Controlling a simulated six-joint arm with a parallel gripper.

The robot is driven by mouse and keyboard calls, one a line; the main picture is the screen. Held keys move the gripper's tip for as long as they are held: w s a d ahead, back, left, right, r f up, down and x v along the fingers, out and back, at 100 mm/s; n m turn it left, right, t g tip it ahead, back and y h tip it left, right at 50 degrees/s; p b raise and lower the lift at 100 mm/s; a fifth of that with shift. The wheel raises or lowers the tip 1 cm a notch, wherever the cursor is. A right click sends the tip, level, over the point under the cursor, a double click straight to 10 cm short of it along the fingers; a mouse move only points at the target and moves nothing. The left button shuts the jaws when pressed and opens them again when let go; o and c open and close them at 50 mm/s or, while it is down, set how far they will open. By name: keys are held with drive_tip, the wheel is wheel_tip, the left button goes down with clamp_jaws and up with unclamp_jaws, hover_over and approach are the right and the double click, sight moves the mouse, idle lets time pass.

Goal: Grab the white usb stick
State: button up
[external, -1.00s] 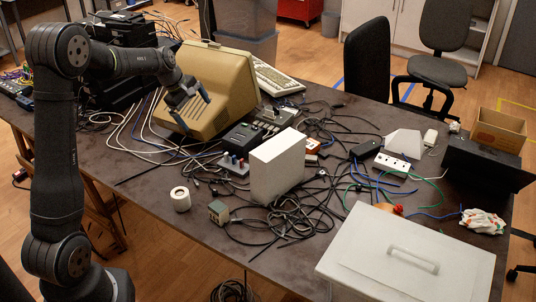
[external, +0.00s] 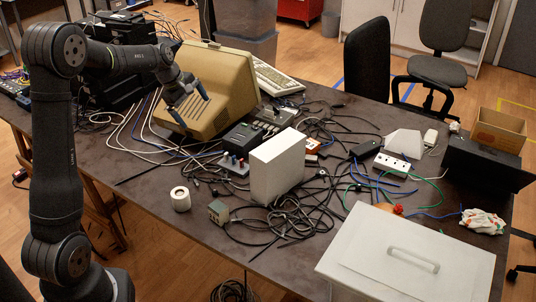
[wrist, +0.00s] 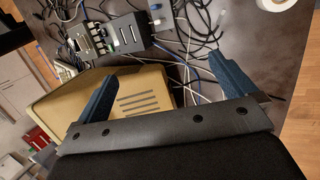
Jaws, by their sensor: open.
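My gripper (external: 192,109) is open and empty, raised in front of the beige CRT monitor (external: 222,82). In the wrist view my gripper (wrist: 162,68) has its two blue fingers wide apart, with the monitor (wrist: 140,88) and cables beyond them. I cannot make out the white usb stick for certain. A small light-coloured hub (external: 236,168) with red and blue plugs or sticks stands right of and nearer than the gripper. It shows partly at the top of the wrist view (wrist: 161,14); whether one of its pieces is white is too small to tell.
A tall white box (external: 277,168) stands just right of the hub. A black device (external: 243,138) sits behind the hub. Loose cables (external: 285,216) cover much of the table. A white roll (external: 180,199) lies at the front, and the table's front left is mostly clear.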

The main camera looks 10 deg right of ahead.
drive_tip(key=c, duration=1.7)
drive_tip(key=shift+c, duration=0.2)
drive_tip(key=m+g+y, duration=0.1)
drive_tip(key=m+y, duration=0.3)
drive_tip(key=m, duration=1.3)
hover_over(226, 152)
wheel_tip(226, 152, down, 5)
drive_tip(key=shift+m, duration=0.3)
wheel_tip(226, 152, down, 12)
drive_tip(key=shift+s+d+f, duration=0.1)
drive_tip(key=shift+s+d, duration=0.05)
drive_tip(key=shift+f, duration=2.65)
